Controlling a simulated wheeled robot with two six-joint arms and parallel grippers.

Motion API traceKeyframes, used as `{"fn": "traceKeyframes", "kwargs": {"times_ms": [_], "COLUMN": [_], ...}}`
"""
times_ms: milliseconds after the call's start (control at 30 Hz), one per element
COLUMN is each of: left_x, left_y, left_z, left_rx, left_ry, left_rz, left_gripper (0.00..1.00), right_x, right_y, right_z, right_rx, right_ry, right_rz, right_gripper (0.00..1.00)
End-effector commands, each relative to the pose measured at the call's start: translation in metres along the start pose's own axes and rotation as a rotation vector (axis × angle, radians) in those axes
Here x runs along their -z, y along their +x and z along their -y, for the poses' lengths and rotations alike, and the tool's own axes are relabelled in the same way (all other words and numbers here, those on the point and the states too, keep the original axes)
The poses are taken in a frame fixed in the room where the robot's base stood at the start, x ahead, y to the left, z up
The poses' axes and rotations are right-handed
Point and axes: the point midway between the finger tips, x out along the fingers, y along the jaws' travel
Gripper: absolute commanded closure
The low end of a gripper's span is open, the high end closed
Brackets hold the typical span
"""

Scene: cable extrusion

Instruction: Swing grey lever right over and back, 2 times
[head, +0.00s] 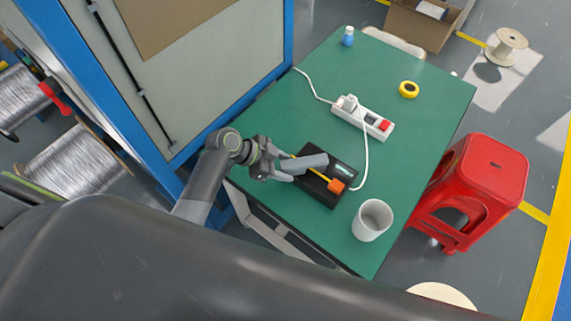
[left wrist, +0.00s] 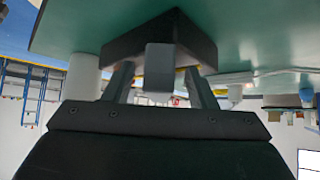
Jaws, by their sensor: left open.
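A grey lever (head: 309,163) lies across the top of the box. My left gripper (head: 287,167) reaches in from the left at the lever's left end and hides part of it. In the left wrist view the lever (left wrist: 158,72) shows as a grey block between the two fingers (left wrist: 160,90), with a gap on each side. The gripper is open; I cannot tell whether it touches the lever. My right gripper is not in view.
A red stool (head: 485,180) stands right. A cabinet borders the left.

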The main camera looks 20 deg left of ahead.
Motion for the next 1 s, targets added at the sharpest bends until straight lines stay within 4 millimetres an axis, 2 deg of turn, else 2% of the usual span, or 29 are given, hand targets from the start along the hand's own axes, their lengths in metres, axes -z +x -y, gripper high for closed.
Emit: {"fn": "traceKeyframes", "kwargs": {"times_ms": [167, 467, 833, 1000], "left_x": [0.0006, 0.0002, 0.0001, -0.0002], "left_y": [0.0101, 0.0112, 0.0109, 0.0111], "left_z": [-0.0003, -0.0002, -0.0005, -0.0014], "left_rx": [-0.001, 0.000, -0.001, -0.004], "left_ry": [0.000, 0.001, 0.000, -0.001], "left_rz": [0.000, 0.000, 0.000, 0.001], "left_gripper": [0.49, 0.50, 0.98, 1.00], "right_x": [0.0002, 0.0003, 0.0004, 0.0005], "right_y": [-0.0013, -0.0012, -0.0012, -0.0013], "right_z": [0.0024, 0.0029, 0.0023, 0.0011], "right_rx": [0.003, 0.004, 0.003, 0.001], "right_ry": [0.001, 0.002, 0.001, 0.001], "right_rz": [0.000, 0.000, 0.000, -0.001], "right_gripper": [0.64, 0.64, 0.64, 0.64]}}
